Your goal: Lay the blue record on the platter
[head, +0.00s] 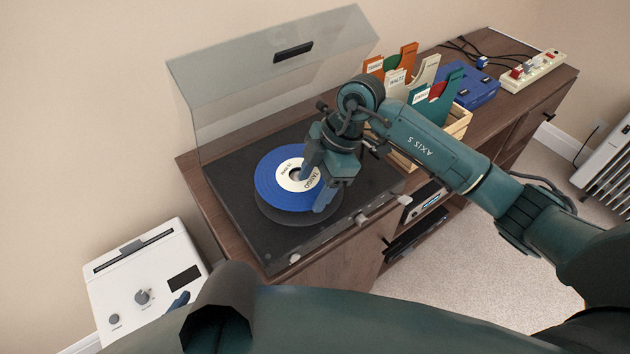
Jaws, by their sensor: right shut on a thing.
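The blue record (268,183), with a cream label, is at the turntable (262,232). My right gripper (320,190) is shut on the record's right side, one finger over the label and one at the outer edge. The dark platter (290,217) shows as a crescent below the record's lower edge; the rest is hidden. The record looks offset from the platter and slightly above it, but I cannot tell the gap.
The turntable's clear lid (250,90) stands open behind the platter. A wooden crate of record sleeves (458,120), a blue box (476,88) and a power strip (535,70) are to the right on the cabinet. A white device (145,275) stands at lower left.

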